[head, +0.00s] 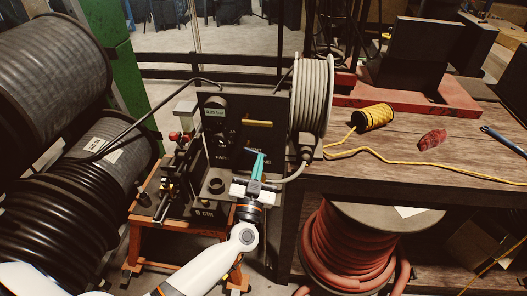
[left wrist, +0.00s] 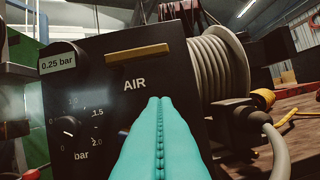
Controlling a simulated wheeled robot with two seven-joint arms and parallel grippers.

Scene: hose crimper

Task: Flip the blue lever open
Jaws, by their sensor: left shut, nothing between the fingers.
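The black machine panel (head: 232,150) stands at the centre of the head view, and its face also shows in the left wrist view (left wrist: 85,100). A horizontal yellow bar (head: 257,123) is mounted on it; in the left wrist view the bar (left wrist: 138,51) sits above the word AIR. I cannot make out a blue lever in either view. My left gripper (head: 258,156) has teal fingers, shut and empty, pointing at the panel below the yellow bar. Its fingers (left wrist: 160,102) hide part of the panel's lower face. My right gripper is not in view.
A pressure dial (left wrist: 69,127) and a 0.25 bar display (left wrist: 57,62) are left of the fingers. A grey hose reel (head: 312,95) stands right of the panel. The wooden bench (head: 470,165) holds a yellow spool (head: 374,117). Large black hose reels (head: 45,80) fill the left.

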